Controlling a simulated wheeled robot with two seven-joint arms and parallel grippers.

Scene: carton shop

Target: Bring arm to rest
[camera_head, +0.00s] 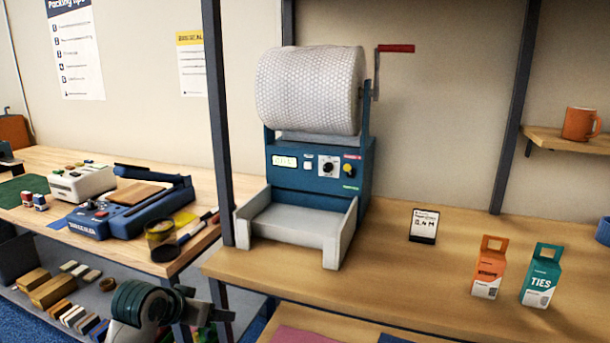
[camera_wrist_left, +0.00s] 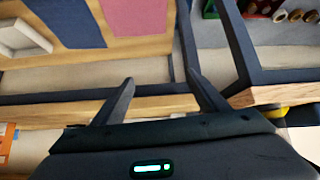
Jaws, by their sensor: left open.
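My left gripper (camera_wrist_left: 161,77) is open in the left wrist view. Its two dark fingers stand well apart, with nothing between them. Behind the fingers, the wide dark gripper body has a green light. The workbench (camera_wrist_left: 85,114) lies beyond the fingers in that view, with a dark frame and a lower shelf. I cannot make out the left fingertips clearly in the head view. My right gripper is not in view.
The bubble-wrap machine (camera_head: 320,165) stands on the workbench (camera_head: 385,275). A small sign (camera_head: 424,226), an orange box (camera_head: 489,266) and a teal box (camera_head: 541,275) stand to its right. A dark post (camera_head: 218,130) rises at its left. A blue device (camera_head: 130,205) sits on the left table.

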